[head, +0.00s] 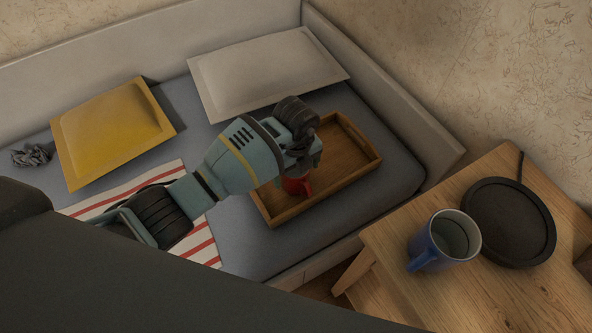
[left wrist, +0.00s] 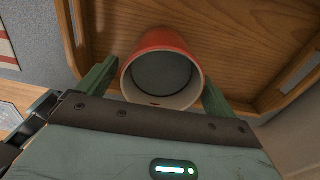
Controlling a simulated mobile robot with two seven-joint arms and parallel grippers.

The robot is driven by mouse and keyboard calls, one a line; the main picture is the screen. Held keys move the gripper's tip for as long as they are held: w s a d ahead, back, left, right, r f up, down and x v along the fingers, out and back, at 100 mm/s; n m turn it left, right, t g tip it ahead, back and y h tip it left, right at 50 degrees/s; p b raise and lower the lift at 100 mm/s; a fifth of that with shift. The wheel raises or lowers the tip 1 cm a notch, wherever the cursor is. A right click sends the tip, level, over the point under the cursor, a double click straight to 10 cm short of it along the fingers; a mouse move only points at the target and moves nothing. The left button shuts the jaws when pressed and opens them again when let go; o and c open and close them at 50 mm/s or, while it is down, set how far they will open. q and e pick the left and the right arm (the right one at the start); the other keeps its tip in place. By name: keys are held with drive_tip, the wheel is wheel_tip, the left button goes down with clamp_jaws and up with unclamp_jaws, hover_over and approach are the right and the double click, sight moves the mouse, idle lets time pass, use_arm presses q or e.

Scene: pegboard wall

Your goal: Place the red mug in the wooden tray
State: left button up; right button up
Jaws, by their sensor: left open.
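The red mug (head: 297,186) is inside the wooden tray (head: 348,176) on the sofa seat, near the tray's left side and mostly hidden by my left gripper in the head view. In the left wrist view the red mug (left wrist: 162,68) shows its open mouth, dark grey inside, with tray wood (left wrist: 225,40) behind it. My left gripper (head: 299,172) is over the tray with its fingers open on either side of the mug. In the left wrist view the green fingers of the left gripper (left wrist: 160,84) flank the mug; contact cannot be told. My right gripper is not in view.
A wooden side table (head: 400,235) at the right holds a blue mug (head: 432,250) and a round black disc (head: 509,220). A yellow cushion (head: 112,130), a pale cushion (head: 265,72), a striped cloth (head: 202,243) and a crumpled grey item (head: 33,155) lie on the sofa (head: 300,245).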

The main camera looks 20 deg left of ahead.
use_arm(q)
wheel_tip(320, 180, up, 11)
drive_tip(key=p, duration=0.2)
idle(0.6)
